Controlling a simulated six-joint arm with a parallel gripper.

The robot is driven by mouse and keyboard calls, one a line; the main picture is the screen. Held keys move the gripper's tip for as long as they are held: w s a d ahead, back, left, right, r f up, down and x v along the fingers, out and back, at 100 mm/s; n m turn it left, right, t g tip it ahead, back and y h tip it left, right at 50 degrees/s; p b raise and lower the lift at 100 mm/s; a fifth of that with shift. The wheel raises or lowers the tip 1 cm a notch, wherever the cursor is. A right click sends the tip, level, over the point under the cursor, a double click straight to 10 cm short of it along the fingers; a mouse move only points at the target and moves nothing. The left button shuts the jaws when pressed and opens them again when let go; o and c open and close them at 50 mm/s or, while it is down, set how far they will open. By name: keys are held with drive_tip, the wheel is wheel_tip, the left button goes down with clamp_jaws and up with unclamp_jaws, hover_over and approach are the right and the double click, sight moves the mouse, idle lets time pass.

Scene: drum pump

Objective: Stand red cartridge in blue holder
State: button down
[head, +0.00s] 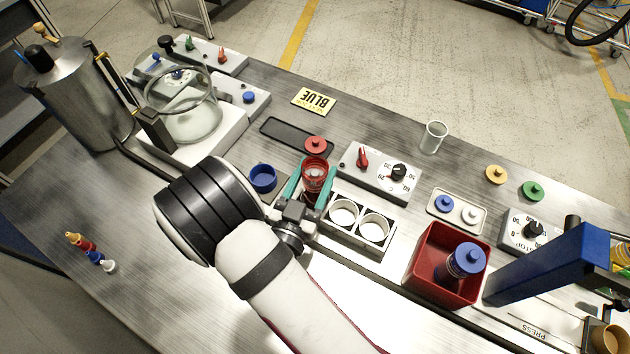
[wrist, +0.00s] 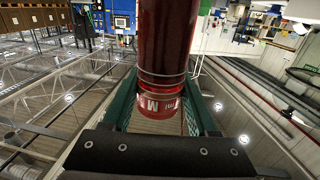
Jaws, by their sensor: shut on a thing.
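The red cartridge (head: 315,173) is a clear red cylinder, open at its upper end and roughly upright. My gripper (head: 312,182) is shut on it, with one teal finger on each side. In the wrist view the red cartridge (wrist: 166,45) stands between the teal fingers, with white lettering on a band near its end. The blue holder (head: 263,178) is a short round blue cup just left of my gripper, and it looks empty. The cartridge is apart from it. The cartridge's lower end is hidden behind my gripper in the head view.
A white rack (head: 361,241) with round openings is just right of my gripper. A red lid (head: 316,144) lies on a dark tray behind. A glass jar (head: 190,115) stands to the left. A red bin (head: 420,262) holds a blue-lidded cartridge (head: 466,261). The front left table is mostly clear.

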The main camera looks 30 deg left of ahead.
wheel_tip(320, 180, up, 9)
drive_tip(key=shift+r, duration=0.1)
drive_tip(key=w+a+r+n+g+y, duration=0.1)
drive_tip(key=w+a+n+g+y, duration=0.15)
drive_tip(key=w+y, duration=0.25)
drive_tip(key=s+a+f+n+y, duration=0.1)
drive_tip(key=s+a+f, duration=0.4)
drive_tip(key=a+f, duration=0.6)
drive_tip(key=shift+a+n, duration=0.25)
drive_tip(key=shift+n, duration=0.1)
drive_tip(key=shift+f, duration=0.15)
drive_tip(key=shift+f, duration=0.1)
drive_tip(key=shift+c, duration=0.9)
unclamp_jaws()
